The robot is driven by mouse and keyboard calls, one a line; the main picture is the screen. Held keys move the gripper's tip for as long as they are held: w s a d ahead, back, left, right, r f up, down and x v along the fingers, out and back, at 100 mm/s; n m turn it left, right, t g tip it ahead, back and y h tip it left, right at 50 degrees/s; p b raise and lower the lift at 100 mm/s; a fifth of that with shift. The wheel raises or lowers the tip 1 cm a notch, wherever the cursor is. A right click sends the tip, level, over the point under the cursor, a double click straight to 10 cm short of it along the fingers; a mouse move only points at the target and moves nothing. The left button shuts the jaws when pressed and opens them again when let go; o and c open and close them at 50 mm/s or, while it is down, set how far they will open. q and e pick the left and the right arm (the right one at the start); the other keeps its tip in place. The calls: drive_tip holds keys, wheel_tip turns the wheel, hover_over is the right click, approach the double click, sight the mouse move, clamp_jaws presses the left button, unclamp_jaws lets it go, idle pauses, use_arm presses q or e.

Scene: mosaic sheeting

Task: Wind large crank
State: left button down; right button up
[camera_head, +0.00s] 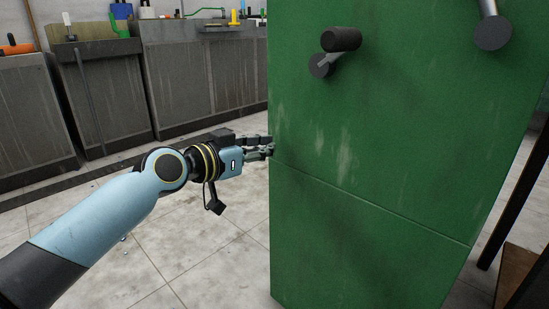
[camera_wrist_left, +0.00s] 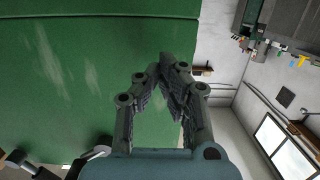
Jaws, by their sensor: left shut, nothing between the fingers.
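A tall green cabinet (camera_head: 390,130) stands at the right in the head view and carries two cranks. One crank has a dark cylindrical handle (camera_head: 342,39) on a short metal arm. The other crank (camera_head: 492,33), at the upper right, has a round dark hub and a metal arm cut off by the top edge; it looks like the larger one. My left gripper (camera_head: 267,148) is at the cabinet's left edge, below and left of both cranks, shut and empty. In the left wrist view its fingertips (camera_wrist_left: 168,62) meet before the green panel (camera_wrist_left: 70,80). Crank parts (camera_wrist_left: 15,157) show at lower left.
Grey, worn workbenches (camera_head: 105,95) with tools on top line the back wall. The tiled floor (camera_head: 180,255) is open left of the cabinet. A dark upright post (camera_head: 520,205) stands at the right. A window (camera_wrist_left: 283,150) shows in the wrist view.

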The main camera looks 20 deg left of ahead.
use_arm(q)
drive_tip(key=shift+w+a+r, duration=0.2)
drive_tip(key=shift+a+r, duration=0.45)
drive_tip(key=shift+r, duration=0.05)
drive_tip(key=c, duration=2)
unclamp_jaws()
drive_tip(key=shift+c, duration=0.2)
drive_tip(key=o, duration=0.5)
drive_tip(key=v, duration=0.7)
drive_tip(key=shift+s+f, duration=0.1)
drive_tip(key=shift+s, duration=0.15)
